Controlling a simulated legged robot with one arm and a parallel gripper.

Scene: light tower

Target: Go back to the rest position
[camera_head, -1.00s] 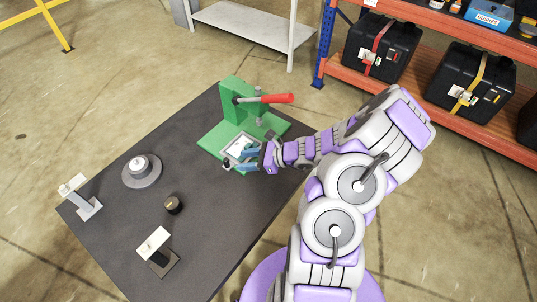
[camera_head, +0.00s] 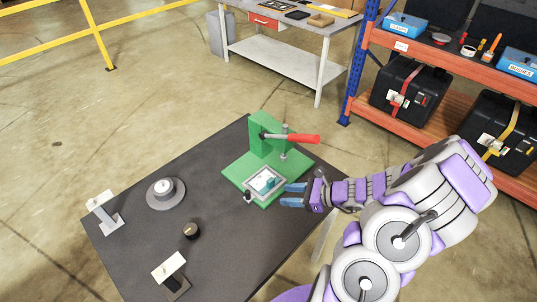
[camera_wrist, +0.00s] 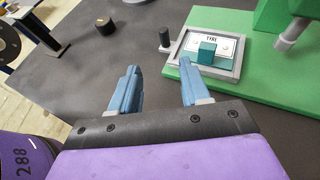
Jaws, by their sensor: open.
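My gripper (camera_head: 294,195) has blue fingers and is open and empty. It hovers over the dark table (camera_head: 215,225), just right of the green press (camera_head: 268,145) with its red-tipped lever. In the wrist view my gripper (camera_wrist: 158,92) shows its two fingers apart with bare table between them. A teal block (camera_wrist: 207,52) sits on a white plate marked "TYRE" (camera_wrist: 226,47) inside the grey frame (camera_wrist: 172,57) on the press base. The block stands apart from the fingers.
On the table's left are a grey round base with a white top (camera_head: 165,192), a black knob (camera_head: 190,230) and two stands with white plates (camera_head: 103,198) (camera_head: 169,266). An orange shelf (camera_head: 430,58) with black cases (camera_head: 410,92) stands behind right. A workbench (camera_head: 285,58) stands at the back.

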